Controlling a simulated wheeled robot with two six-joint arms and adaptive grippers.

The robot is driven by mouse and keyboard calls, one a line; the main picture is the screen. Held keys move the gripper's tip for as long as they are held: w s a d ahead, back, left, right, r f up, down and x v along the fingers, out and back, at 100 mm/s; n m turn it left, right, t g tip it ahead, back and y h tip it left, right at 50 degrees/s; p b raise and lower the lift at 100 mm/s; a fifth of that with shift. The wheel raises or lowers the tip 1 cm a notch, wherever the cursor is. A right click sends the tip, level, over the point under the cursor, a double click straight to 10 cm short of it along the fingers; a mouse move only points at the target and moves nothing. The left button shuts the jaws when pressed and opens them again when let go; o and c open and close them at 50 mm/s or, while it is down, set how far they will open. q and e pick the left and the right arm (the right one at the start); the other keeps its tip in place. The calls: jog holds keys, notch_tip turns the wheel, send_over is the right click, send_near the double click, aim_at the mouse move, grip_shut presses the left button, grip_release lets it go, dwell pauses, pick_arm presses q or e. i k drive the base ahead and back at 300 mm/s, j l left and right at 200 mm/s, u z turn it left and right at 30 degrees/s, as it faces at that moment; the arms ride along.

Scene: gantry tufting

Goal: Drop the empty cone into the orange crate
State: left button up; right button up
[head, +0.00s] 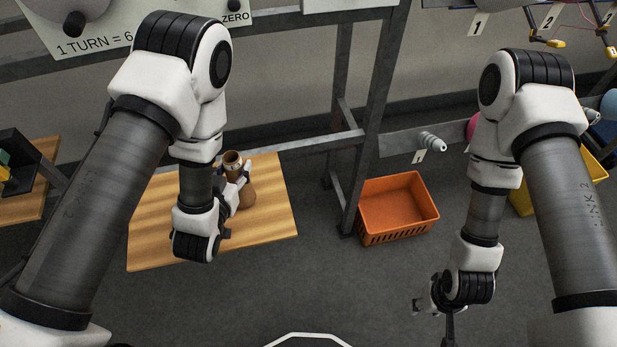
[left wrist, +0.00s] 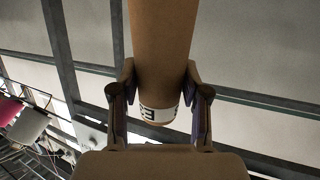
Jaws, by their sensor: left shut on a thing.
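The empty cone (head: 246,194) is a brown cardboard cone with a pale band near its narrow top. It is upright over the wooden board in the head view; I cannot tell whether it touches the board. My left gripper (head: 239,180) is shut on the cone. In the left wrist view the cone (left wrist: 160,50) runs between the two fingers (left wrist: 160,100), and a white label with dark letters shows on it. The orange crate (head: 398,208) stands on the floor right of the board and looks empty. My right gripper (head: 428,301) is at the lower right, its fingers too unclear to judge.
The wooden board (head: 270,220) lies below my left gripper. A grey metal frame post (head: 366,120) stands between the board and the crate. A yellow crate (head: 522,203) is partly hidden behind my right arm. A grey cone-shaped piece (head: 431,141) sits on a rail numbered 1. Floor in front is clear.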

aim_at(398, 208)
jog(key=i+l+z, duration=0.2)
jog(key=l+z, duration=0.15)
jog(key=l, duration=0.15)
jog(key=i+l+z, duration=0.2)
jog(key=l+z, duration=0.15)
jog(key=l, duration=0.15)
jog(key=i+l+z, duration=0.35)
jog(key=k+l, duration=0.05)
